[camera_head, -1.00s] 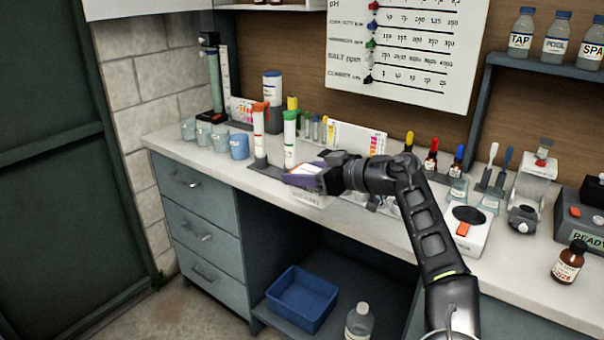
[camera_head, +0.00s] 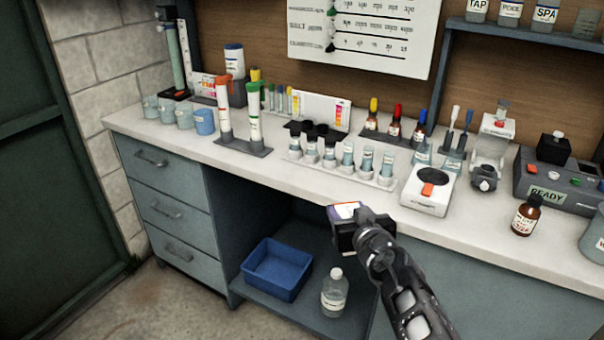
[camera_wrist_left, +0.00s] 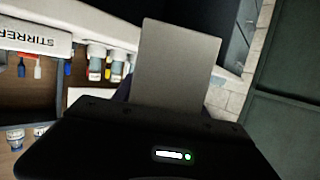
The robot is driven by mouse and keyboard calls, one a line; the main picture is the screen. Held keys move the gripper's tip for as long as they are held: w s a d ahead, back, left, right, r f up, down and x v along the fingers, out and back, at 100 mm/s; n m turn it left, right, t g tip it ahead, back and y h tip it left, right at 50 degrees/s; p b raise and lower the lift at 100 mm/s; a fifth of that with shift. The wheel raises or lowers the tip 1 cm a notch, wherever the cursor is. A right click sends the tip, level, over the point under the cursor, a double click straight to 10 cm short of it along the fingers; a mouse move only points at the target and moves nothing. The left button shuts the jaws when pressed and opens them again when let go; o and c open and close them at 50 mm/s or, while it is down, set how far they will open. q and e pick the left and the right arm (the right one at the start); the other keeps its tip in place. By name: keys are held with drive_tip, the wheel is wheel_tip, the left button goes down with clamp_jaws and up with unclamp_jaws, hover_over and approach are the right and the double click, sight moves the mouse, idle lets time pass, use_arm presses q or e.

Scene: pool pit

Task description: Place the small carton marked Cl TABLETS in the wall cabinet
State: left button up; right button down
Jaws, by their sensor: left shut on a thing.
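My left gripper (camera_head: 345,228) is shut on a small carton (camera_head: 344,211), which shows a white, orange and purple edge; its marking cannot be read. The gripper holds it in front of the bench's front edge, above the open bay. In the left wrist view a plain grey rectangular face (camera_wrist_left: 175,62), probably the carton, stands up beyond the dark gripper body. The wall cabinet is not clearly in view. My right gripper is not in view.
The white bench top (camera_head: 270,165) carries tubes, a vial rack (camera_head: 340,172), a stirrer (camera_head: 430,190) and a brown bottle (camera_head: 526,215). A shelf (camera_head: 530,35) holds bottles at upper right. A blue bin (camera_head: 276,270) and clear bottle (camera_head: 335,293) stand in the bay below.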

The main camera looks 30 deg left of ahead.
use_arm(q)
drive_tip(key=d+f+m+t+h, duration=0.2)
drive_tip(key=d+f+m+h, duration=0.2)
drive_tip(key=d, duration=0.4)
drive_tip(key=d+f+m+t+h, duration=0.1)
drive_tip(key=d+f+m+h, duration=0.3)
drive_tip(key=d, duration=0.5)
drive_tip(key=shift+f+t+h, duration=0.25)
drive_tip(key=shift+t+h, duration=0.15)
drive_tip(key=shift+h, duration=0.5)
drive_tip(key=shift+w+d, duration=0.1)
